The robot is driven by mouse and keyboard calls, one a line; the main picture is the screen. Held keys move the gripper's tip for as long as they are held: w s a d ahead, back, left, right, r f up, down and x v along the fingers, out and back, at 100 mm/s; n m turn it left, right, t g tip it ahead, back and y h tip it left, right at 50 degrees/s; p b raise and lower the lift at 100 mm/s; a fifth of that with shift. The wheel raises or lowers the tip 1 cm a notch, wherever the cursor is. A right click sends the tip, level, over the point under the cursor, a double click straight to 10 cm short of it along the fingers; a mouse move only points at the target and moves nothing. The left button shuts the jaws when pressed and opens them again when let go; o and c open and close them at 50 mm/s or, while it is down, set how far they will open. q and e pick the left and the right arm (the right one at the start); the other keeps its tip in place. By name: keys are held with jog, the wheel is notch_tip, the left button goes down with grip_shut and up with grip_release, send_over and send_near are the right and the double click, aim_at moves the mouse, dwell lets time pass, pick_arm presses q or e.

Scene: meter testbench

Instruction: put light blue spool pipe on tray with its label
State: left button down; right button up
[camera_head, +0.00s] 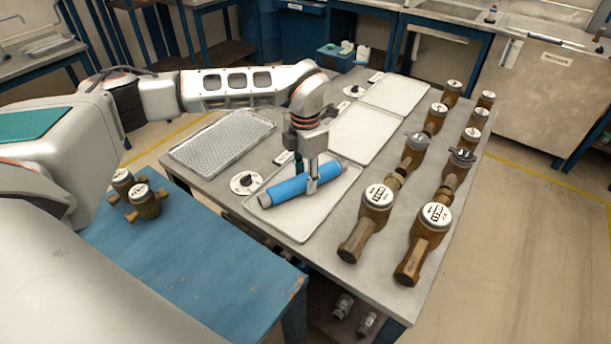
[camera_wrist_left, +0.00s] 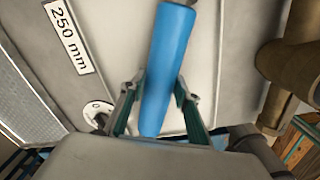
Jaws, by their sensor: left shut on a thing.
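The light blue spool pipe (camera_head: 288,187) lies lengthwise over the nearest white tray (camera_head: 310,217) in the head view. My left gripper (camera_head: 311,186) points down and is shut around the middle of the pipe. In the left wrist view the pipe (camera_wrist_left: 166,62) runs between the two fingers (camera_wrist_left: 160,105). I cannot tell whether the pipe touches the tray floor. A label reading "250 mm" (camera_wrist_left: 68,36) sits beside that tray in the wrist view; in the head view the label (camera_head: 284,157) shows small at the tray's left edge. My right gripper is not in view.
Two more white trays (camera_head: 364,135) (camera_head: 396,93) lie farther back. A perforated tray (camera_head: 222,140) is at left. Brown meters (camera_head: 376,203) stand in two rows at right. A blue table (camera_head: 190,250) with two small meters (camera_head: 145,201) is at near left.

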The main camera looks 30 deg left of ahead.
aim_at(306, 175)
pick_arm(q)
jog(key=c, duration=1.8)
grip_release()
jog(key=o, duration=0.3)
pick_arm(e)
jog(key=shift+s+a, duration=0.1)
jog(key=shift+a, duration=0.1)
pick_arm(q)
jog(key=shift+r, duration=0.1)
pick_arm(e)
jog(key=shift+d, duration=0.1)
pick_arm(q)
jog(key=shift+r, duration=0.25)
notch_tip(306, 175, up, 10)
jog(key=shift+r+b, duration=0.1)
jog(key=shift+b, duration=0.7)
jog(key=shift+r, duration=0.65)
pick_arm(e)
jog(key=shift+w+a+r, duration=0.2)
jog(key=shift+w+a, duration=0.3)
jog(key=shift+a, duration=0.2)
